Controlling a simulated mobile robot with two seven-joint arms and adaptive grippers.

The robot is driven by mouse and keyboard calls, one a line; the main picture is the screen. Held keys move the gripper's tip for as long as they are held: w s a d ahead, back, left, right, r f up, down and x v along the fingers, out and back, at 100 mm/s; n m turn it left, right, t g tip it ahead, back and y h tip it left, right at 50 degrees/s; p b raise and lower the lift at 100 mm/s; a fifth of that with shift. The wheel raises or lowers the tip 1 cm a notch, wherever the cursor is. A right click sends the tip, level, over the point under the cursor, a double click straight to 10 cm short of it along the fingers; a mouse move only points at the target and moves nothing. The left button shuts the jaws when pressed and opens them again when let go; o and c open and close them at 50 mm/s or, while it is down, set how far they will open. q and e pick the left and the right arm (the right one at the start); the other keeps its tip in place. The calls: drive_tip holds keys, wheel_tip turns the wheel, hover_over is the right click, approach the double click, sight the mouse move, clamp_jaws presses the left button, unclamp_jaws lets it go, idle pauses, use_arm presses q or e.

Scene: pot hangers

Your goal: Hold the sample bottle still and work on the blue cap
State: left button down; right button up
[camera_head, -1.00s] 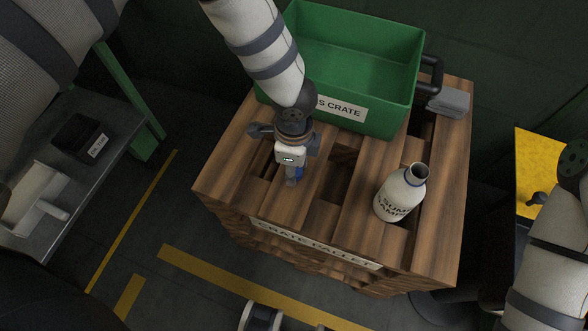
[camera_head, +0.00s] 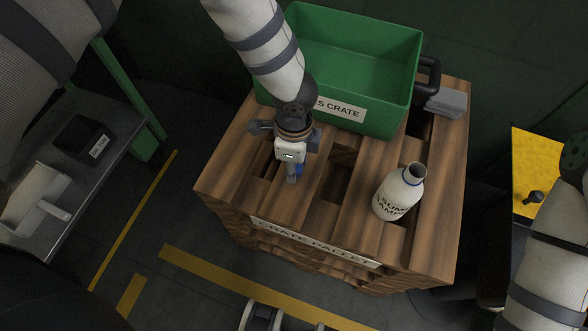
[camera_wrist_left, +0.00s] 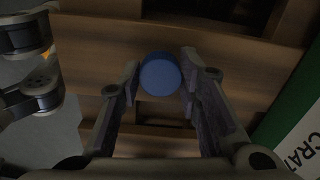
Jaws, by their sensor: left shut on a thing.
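The sample bottle (camera_head: 399,192) is white with dark lettering. It stands upright on the wooden crate pallet (camera_head: 232,178), to the right of my left gripper, and its mouth is open with no cap on it. The blue cap (camera_wrist_left: 160,75) is between the fingertips of my left gripper (camera_wrist_left: 160,78) in the left wrist view.
A green crate (camera_head: 372,95) with a white label stands at the back of the pallet, close behind the left gripper. A grey block (camera_head: 446,103) lies at the back right corner. The pallet top has gaps between its slats. A grey bench (camera_head: 105,183) is at the left.

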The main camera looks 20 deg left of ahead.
use_arm(q)
drive_tip(key=shift+r+p, duration=0.9)
drive_tip(key=shift+r, duration=1.45)
use_arm(e)
drive_tip(key=shift+w+r+t, duration=0.3)
drive_tip(key=shift+w+r, duration=0.65)
drive_tip(key=shift+r, duration=0.1)
